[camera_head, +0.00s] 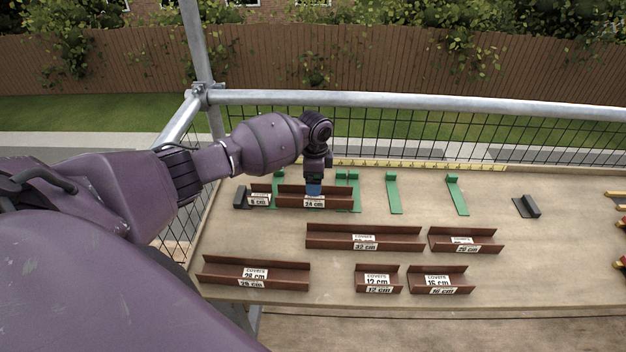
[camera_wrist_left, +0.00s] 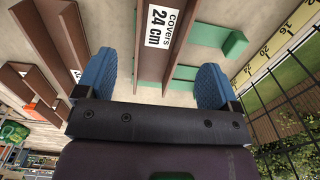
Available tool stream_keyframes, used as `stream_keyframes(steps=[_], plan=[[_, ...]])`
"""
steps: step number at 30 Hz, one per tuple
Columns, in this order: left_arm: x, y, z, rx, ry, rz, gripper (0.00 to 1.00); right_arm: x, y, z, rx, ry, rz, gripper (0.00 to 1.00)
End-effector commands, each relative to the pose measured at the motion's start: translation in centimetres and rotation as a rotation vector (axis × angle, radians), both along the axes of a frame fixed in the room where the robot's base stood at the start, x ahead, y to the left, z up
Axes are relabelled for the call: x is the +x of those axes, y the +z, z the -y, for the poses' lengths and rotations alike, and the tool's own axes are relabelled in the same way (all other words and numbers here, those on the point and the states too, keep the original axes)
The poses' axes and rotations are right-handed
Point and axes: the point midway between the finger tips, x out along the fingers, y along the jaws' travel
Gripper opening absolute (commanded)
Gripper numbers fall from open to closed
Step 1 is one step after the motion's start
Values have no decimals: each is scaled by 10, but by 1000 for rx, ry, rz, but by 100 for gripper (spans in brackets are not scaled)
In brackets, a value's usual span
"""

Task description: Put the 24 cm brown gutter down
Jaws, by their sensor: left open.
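The 24 cm brown gutter (camera_head: 290,198) lies at the back of the board, on green brackets (camera_head: 355,195), right of a small brown gutter labelled 6 cm (camera_head: 258,196). Its label faces up in the left wrist view (camera_wrist_left: 160,27). My left gripper (camera_head: 314,188) is over the 24 cm gutter; its blue fingers (camera_wrist_left: 155,85) are spread wide, one on each side of the gutter and apart from it in the wrist view. Whether the gutter is fully seated on the brackets is hard to tell. My right gripper is not in view.
More green brackets (camera_head: 393,194) (camera_head: 456,196) and a dark end piece (camera_head: 526,207) stand to the right. Several brown gutters, such as the 32 cm one (camera_head: 330,238), lie in front. A yellow measuring strip (camera_head: 420,167) and mesh railing run behind.

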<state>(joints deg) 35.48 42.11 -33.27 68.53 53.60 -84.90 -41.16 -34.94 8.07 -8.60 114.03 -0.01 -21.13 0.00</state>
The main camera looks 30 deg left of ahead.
Motion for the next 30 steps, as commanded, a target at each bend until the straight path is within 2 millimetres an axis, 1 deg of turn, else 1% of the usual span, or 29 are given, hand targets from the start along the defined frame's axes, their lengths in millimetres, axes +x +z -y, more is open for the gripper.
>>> stream_keyframes(steps=[1,3,6,10,13,15,19,23,30], plan=[[0,11,0,0,0,1,87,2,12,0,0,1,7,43],[0,17,0,0,0,1,87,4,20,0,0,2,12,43],[0,27,0,0,0,0,87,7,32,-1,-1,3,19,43],[0,38,0,-1,0,-1,87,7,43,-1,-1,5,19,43],[0,45,0,0,0,-2,87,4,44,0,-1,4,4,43],[0,54,0,-1,0,1,87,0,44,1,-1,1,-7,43],[0,64,0,-1,0,0,87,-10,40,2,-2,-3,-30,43],[0,66,0,-1,0,-1,87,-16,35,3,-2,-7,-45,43],[0,65,0,0,0,0,87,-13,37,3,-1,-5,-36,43]])
